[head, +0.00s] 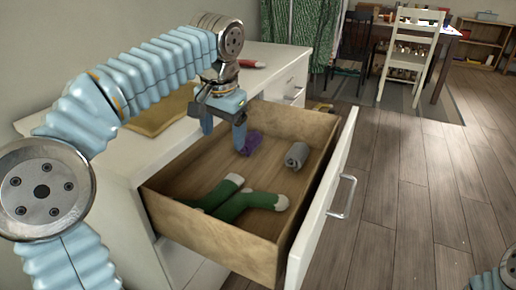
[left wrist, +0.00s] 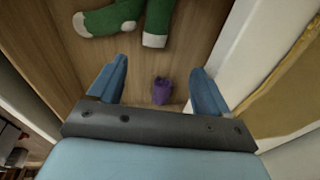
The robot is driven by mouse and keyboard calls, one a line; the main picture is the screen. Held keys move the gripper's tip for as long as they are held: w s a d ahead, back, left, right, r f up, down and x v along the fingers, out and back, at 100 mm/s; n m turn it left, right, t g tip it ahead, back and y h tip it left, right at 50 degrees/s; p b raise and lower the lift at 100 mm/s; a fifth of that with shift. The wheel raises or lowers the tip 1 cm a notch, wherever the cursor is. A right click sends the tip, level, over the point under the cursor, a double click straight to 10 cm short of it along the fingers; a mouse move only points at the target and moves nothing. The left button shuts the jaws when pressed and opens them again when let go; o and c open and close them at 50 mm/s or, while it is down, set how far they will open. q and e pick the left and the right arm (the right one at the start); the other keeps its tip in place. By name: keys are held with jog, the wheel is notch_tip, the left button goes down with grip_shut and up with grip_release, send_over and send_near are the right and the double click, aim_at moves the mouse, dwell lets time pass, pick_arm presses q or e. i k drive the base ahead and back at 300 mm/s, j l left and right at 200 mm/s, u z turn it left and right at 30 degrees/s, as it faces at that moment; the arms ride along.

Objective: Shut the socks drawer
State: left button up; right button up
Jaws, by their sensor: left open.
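The socks drawer (head: 262,248) is pulled far out of the white dresser (head: 285,52). Its white front (head: 318,215) carries a metal handle (head: 343,196). Inside lie green socks with white toes and heels (head: 240,203), a rolled grey sock (head: 297,155) and a purple rolled sock (head: 250,143). My left gripper (head: 223,135) is open and empty above the drawer's inner part, near the purple sock. In the left wrist view the purple sock (left wrist: 162,90) shows between the open fingers, below them. The green socks (left wrist: 118,18) show beyond. My right gripper is not in view.
A tan mat (head: 160,112) and a red-and-white item (head: 252,64) lie on the dresser top. A cream chair (head: 412,62), a dark chair (head: 355,48) and a table stand at the back. The wooden floor right of the drawer is clear.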

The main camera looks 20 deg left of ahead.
aim_at(259, 244)
jog(key=k, duration=1)
